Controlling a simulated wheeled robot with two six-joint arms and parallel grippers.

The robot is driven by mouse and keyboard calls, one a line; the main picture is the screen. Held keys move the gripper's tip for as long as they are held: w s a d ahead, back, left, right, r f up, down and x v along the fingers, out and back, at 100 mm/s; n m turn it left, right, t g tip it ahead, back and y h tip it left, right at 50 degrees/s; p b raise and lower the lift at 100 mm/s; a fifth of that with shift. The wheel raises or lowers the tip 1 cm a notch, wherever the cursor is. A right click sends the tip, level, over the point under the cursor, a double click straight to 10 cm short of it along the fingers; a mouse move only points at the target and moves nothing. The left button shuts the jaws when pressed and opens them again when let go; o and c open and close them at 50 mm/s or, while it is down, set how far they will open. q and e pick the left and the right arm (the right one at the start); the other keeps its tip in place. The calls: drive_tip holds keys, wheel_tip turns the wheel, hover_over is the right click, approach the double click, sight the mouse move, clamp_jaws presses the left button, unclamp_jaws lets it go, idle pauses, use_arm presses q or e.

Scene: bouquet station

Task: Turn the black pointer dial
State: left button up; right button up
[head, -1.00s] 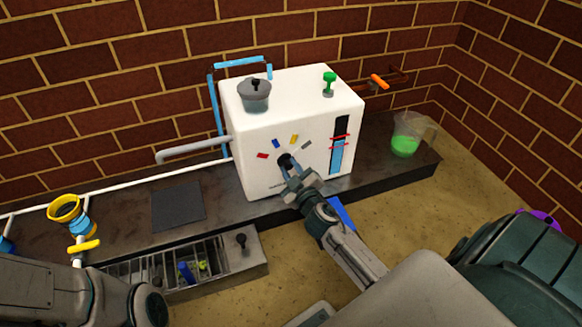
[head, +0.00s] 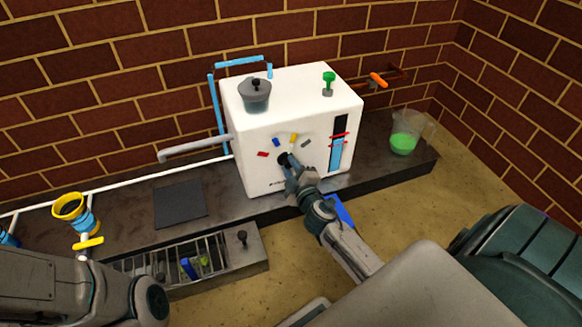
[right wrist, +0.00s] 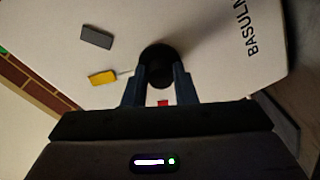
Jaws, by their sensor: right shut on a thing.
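The black pointer dial (head: 283,158) is on the front of the white box (head: 262,181). In the right wrist view the round dial (right wrist: 158,55) sits between my fingertips. A thin pale line runs from it toward the yellow mark (right wrist: 103,78). My right gripper (head: 291,164) is shut on the dial, and its fingers hide part of it. Around the dial are a red mark (head: 262,155), a blue mark (head: 276,143), a yellow mark (head: 293,138) and a grey mark (head: 306,143). My left gripper is out of view; only my left arm shows.
A grey pot (head: 255,96) and a green knob (head: 328,82) are on top of the box. A jug of green liquid (head: 403,143) stands at right. A grated trough (head: 257,262) and yellow-rimmed funnel (head: 68,207) are at lower left. The dark mat (head: 180,204) is bare.

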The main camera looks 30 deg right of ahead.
drive_tip(key=o, duration=1)
drive_tip(key=s+a, duration=0.2)
drive_tip(key=s, duration=0.8)
drive_tip(key=shift+s+r, duration=0.15)
drive_tip(key=shift+s, duration=0.15)
drive_tip(key=shift+a, duration=0.1)
